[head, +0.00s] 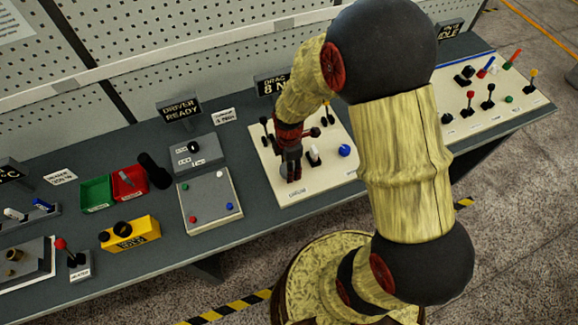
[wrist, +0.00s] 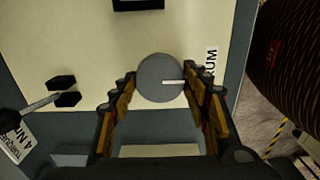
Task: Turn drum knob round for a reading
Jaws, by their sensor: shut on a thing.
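The drum knob (wrist: 155,80) is a round grey disc with a white pointer line, on a cream panel (wrist: 90,30). In the wrist view the line points right, towards a label ending in "UM" (wrist: 211,62), partly hidden by a finger. My gripper (wrist: 160,79) is closed around the knob, one finger on its left side and one on its right. In the head view my gripper (head: 291,167) is low over the left part of the cream panel (head: 268,172) and hides most of the knob.
Beside the gripper stand a white-topped lever (head: 314,155), a blue ball knob (head: 344,151) and dark levers. A "DRAG 8 N" sign (head: 272,85) stands behind. Left are a grey box (head: 195,152), a pad with coloured buttons (head: 209,200) and red and green trays.

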